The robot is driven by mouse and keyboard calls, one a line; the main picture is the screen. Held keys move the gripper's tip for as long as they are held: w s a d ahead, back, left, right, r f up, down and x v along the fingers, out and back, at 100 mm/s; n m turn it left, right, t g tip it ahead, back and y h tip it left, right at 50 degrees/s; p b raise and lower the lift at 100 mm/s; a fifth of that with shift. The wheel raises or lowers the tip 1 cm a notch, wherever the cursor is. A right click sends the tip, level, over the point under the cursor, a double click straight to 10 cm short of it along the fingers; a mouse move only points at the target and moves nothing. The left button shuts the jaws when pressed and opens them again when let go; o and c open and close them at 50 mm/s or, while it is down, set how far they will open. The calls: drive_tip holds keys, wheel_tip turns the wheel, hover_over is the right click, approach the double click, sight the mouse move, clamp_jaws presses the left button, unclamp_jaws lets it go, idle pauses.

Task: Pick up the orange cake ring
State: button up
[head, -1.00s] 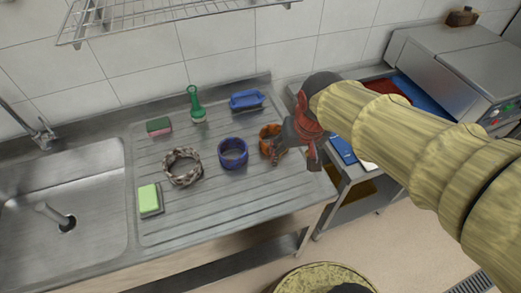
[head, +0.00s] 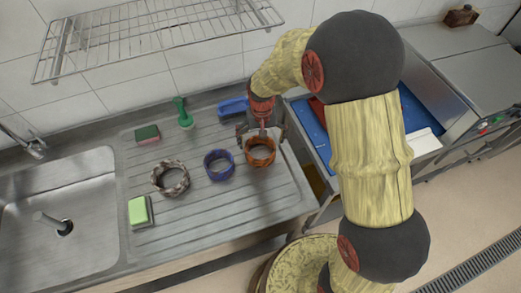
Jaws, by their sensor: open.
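The orange cake ring (head: 260,161) stands on the ribbed steel drainboard, at the right end of a row of rings. My gripper (head: 262,140) is open just above and behind it in the head view, pointing down. The fingers seem spread toward the two sides of the ring, and I cannot tell whether they touch it. The ring's far rim is partly hidden by the gripper.
A blue ring (head: 219,173) stands close to the left, then a mottled grey-brown ring (head: 170,178). A blue-handled brush (head: 232,107) lies close behind my gripper. A green tool (head: 184,115) and sponges (head: 140,211) stand farther left. A wire shelf (head: 160,38) hangs above.

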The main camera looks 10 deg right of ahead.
sight(260, 155)
drive_tip(key=f, duration=0.6)
drive_tip(key=shift+w+a+b, duration=0.1)
drive_tip(key=shift+a+b, duration=0.1)
drive_tip(key=shift+b, duration=0.15)
drive_tip(key=shift+r, duration=0.1)
drive_tip(key=shift+c, duration=1.3)
drive_tip(key=c, duration=0.8)
